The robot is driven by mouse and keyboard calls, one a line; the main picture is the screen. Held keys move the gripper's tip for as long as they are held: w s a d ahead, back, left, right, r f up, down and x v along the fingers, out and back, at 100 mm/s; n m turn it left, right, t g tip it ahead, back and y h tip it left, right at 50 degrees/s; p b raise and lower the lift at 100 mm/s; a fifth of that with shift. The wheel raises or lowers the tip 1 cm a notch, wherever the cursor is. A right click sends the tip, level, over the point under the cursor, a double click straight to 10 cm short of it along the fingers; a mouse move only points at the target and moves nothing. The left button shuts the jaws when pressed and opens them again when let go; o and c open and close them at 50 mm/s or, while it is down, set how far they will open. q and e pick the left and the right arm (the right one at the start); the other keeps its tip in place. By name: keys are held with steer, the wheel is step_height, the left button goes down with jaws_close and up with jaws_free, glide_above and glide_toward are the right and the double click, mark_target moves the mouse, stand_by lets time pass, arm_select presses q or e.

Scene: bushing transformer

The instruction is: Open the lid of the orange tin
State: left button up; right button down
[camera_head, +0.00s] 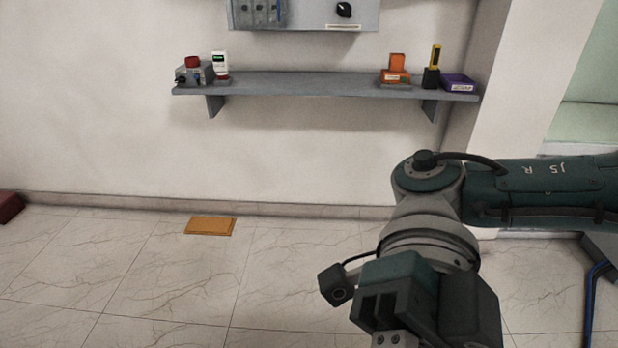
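The orange tin (395,77) sits on the right part of the grey wall shelf. An orange panel stands upright at its back and looks like a raised lid; the tin is too small here to see its inside. My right arm reaches in from the right, and my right gripper (395,335) is at the bottom edge, well below and in front of the shelf, apart from the tin. Its fingertips are cut off by the frame, so its opening cannot be seen. My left gripper is not in view.
The grey shelf (300,86) also holds a black and yellow item (433,68) and a purple box (458,83) right of the tin, and a red-topped grey box (194,74) at left. Its middle is bare. A flat orange-brown piece (210,226) lies on the floor.

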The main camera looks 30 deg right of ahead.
stand_by(0.3)
steer(key=c, duration=0.7)
jaws_free()
steer(key=shift+o, duration=0.2)
arm_select(q)
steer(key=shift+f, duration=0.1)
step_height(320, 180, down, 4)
steer(key=b, duration=0.4)
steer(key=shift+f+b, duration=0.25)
steer(key=shift+b, duration=0.05)
arm_select(e)
steer(key=v, duration=0.9)
steer(key=shift+w+d, duration=0.25)
steer(key=shift+w, duration=0.05)
